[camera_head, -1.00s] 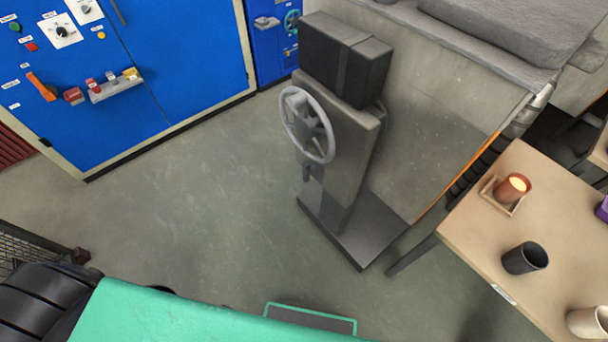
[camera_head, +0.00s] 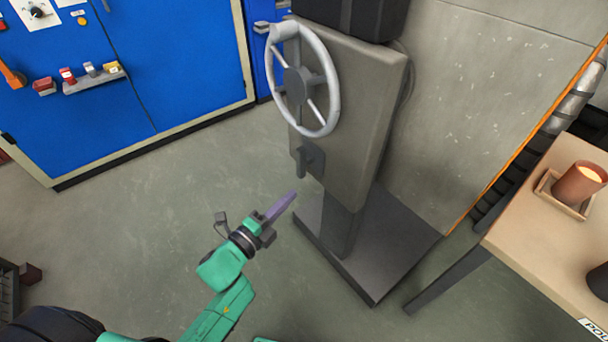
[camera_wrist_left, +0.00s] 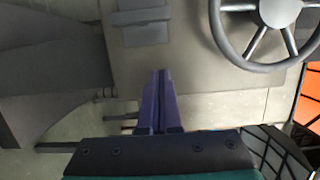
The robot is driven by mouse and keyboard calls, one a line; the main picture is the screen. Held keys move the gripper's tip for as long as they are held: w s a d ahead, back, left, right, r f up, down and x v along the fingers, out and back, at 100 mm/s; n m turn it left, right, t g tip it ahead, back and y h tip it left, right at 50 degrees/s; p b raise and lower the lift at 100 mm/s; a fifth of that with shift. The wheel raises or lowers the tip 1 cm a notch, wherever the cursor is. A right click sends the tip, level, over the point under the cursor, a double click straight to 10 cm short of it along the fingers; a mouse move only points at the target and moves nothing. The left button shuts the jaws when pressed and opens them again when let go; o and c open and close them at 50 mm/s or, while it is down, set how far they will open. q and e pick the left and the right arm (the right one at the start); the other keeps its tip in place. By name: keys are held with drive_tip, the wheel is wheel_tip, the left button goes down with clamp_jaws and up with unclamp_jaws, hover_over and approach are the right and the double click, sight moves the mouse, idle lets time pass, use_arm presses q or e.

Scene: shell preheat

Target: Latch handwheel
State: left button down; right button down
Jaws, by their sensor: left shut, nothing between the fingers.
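The grey handwheel (camera_head: 303,80) is mounted on the face of a grey pedestal (camera_head: 350,110) in the head view. A small dark latch lever (camera_head: 308,160) sits below the wheel on the same face. My left gripper (camera_head: 284,206), with purple fingers, is shut and empty, below and left of the latch and apart from it. In the left wrist view the shut fingers (camera_wrist_left: 158,95) point toward the pedestal face. The handwheel (camera_wrist_left: 275,15) shows at top right there, and the latch (camera_wrist_left: 142,22) at top centre. My right gripper is not in view.
A blue cabinet (camera_head: 160,70) with switches stands at the left. A wooden table (camera_head: 550,255) with a reddish cup (camera_head: 580,184) in a small tray is at the right. The pedestal's base plate (camera_head: 390,250) covers floor in front. Open floor (camera_head: 150,220) lies to the left.

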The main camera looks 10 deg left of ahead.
sight(302, 165)
use_arm(q)
drive_tip(key=w, duration=0.3)
drive_tip(key=w+d, duration=0.1)
drive_tip(key=w, duration=0.7)
drive_tip(key=shift+w+d, duration=0.2)
drive_tip(key=shift+w+a, duration=0.1)
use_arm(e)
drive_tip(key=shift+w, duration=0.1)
use_arm(q)
drive_tip(key=shift+r, duration=0.15)
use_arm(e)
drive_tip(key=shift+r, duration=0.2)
